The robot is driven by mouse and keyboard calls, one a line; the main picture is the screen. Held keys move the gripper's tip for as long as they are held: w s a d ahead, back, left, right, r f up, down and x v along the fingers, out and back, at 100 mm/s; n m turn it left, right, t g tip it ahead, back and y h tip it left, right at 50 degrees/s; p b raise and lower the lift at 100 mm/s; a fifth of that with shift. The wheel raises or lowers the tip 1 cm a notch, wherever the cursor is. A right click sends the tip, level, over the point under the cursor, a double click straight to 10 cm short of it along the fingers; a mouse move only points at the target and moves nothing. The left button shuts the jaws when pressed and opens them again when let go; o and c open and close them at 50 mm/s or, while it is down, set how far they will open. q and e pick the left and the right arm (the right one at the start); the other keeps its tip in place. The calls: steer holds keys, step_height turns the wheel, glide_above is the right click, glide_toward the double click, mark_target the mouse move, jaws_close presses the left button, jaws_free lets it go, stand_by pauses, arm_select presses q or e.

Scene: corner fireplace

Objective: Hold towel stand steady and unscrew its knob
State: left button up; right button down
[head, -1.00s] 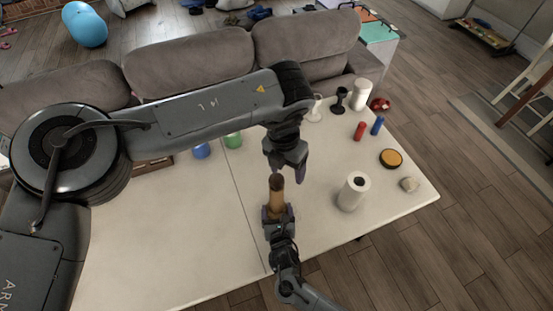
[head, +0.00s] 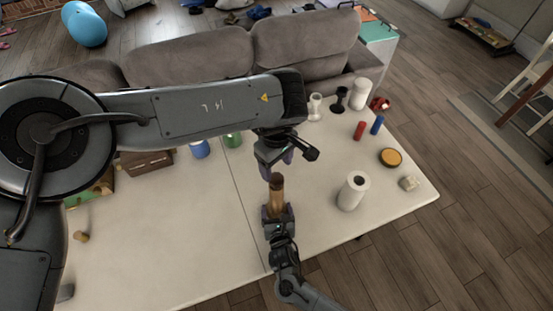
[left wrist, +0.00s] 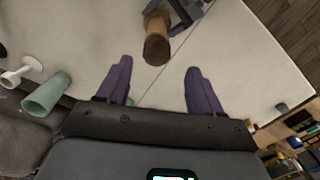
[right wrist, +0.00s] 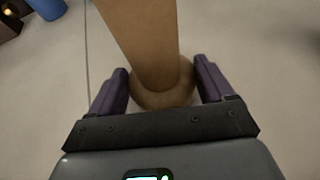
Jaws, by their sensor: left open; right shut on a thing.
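The towel stand (head: 276,200) is a brown wooden post standing upright near the middle of the table. Its darker knob end (head: 276,180) is at the top. My right gripper (right wrist: 160,72) is shut on the post low down, with one purple finger on each side of it. My left gripper (head: 279,160) is open and empty, just above and behind the knob with its fingers pointing down. In the left wrist view the knob (left wrist: 157,50) shows just beyond the open fingertips, apart from them. The post's foot is hidden by my right gripper in the head view.
A white paper roll (head: 353,191) stands to the right. A blue cup (head: 200,148) and a brown box (head: 146,162) are at the back left. The left front table is largely clear.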

mark_target(276, 177)
arm_select(q)
steer(key=shift+w+a+r, duration=0.1)
steer(key=shift+w+r, duration=0.1)
steer(key=shift+f, duration=3.7)
steer(key=shift+c, duration=0.2)
